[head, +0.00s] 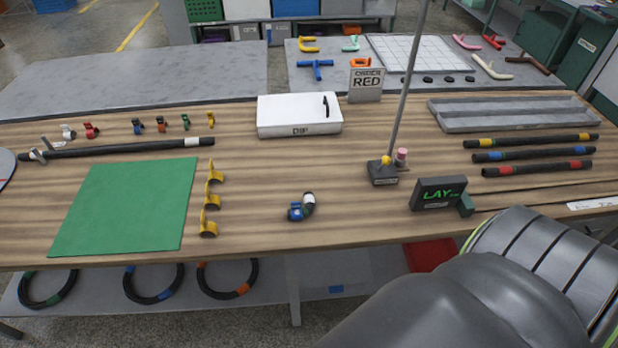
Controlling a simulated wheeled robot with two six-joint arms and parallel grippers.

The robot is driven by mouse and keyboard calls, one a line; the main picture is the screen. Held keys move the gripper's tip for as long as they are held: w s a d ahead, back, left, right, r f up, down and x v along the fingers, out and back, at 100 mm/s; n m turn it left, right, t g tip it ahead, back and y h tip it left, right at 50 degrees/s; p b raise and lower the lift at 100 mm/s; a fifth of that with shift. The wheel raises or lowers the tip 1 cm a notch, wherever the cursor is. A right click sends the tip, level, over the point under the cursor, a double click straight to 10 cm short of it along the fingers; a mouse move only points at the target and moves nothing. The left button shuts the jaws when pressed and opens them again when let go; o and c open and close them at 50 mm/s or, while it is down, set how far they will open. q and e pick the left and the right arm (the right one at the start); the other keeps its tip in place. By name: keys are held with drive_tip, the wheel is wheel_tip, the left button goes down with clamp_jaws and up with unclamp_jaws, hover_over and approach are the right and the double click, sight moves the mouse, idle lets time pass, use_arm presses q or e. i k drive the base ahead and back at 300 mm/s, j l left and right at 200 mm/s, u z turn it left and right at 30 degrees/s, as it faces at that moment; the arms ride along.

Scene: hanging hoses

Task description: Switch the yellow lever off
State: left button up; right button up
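A small yellow part (386,160), which looks like the lever, sits on top of a dark box (384,174) at the foot of a thin grey pole. It is too small to tell which way it is set. A pink-topped piece (402,156) stands just right of it. Neither gripper shows in the head view. A large dark link of my own arm fills the bottom right corner and hides that part of the table.
The grey pole (406,80) rises from the box. A sign reading LAY (438,194) stands to its right, near the front edge. Wood between fitting and box is clear.

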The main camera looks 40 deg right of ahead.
sight(385, 160)
drive_tip(key=z, duration=0.4)
drive_tip(key=k+l+z, duration=0.1)
drive_tip(key=z, duration=0.3)
drive_tip(key=k+z, duration=0.1)
drive_tip(key=z, duration=0.25)
drive_tip(key=l+z, duration=0.15)
drive_tip(key=z, duration=0.25)
